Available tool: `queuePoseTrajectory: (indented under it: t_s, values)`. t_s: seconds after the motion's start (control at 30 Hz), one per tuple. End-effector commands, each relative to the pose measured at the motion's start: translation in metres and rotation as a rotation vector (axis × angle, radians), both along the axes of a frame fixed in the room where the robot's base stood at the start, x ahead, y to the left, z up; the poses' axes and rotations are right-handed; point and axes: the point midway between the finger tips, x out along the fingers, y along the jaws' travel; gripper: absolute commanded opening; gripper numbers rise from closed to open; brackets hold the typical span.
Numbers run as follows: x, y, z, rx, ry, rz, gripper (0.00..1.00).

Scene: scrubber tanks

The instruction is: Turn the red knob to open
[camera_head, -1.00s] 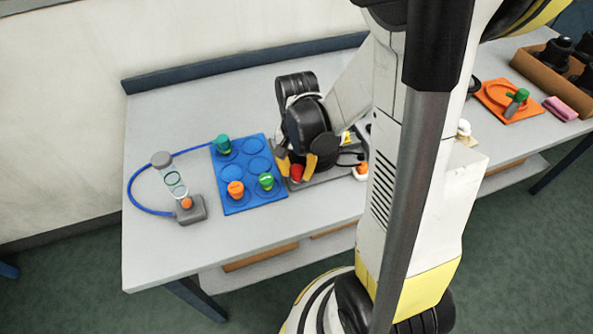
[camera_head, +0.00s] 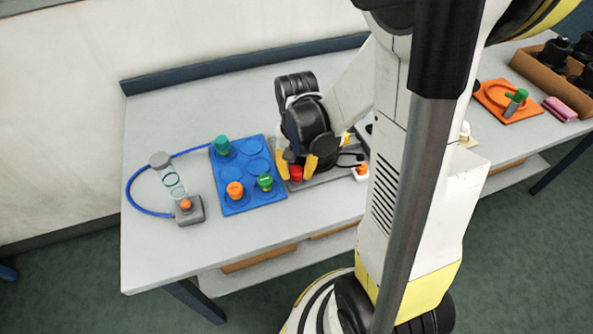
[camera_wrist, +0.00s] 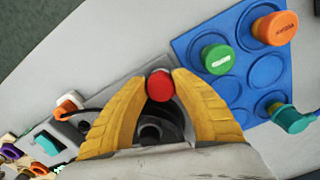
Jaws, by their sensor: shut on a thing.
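The red knob (camera_head: 296,173) sits at the left end of a grey panel (camera_head: 325,172) on the table. It also shows in the wrist view (camera_wrist: 160,86), between the tips of my yellow fingers. My gripper (camera_head: 297,167) reaches down over it, with one finger on each side. In the wrist view my gripper (camera_wrist: 160,80) has its fingertips closed against the knob's sides. A dark round part shows below the knob between the fingers. The knob's marking, if any, cannot be made out.
A blue tray (camera_head: 235,207) with green, orange and teal knobs lies just left of the panel. A tube device (camera_head: 188,210) with a blue hose stands further left. An orange-and-white piece (camera_head: 361,171) is at the panel's right. The table's front left is clear.

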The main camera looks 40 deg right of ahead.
Motion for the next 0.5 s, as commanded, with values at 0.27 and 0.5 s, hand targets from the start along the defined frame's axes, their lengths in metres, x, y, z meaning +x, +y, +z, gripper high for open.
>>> queuePoseTrajectory:
  t_s: [0.27,0.5]
  values:
    - [-0.0002,0.0001,-0.0002,0.0,0.0,0.0,0.55]
    - [0.0,0.0,0.0057,0.0,0.0,-0.001,0.55]
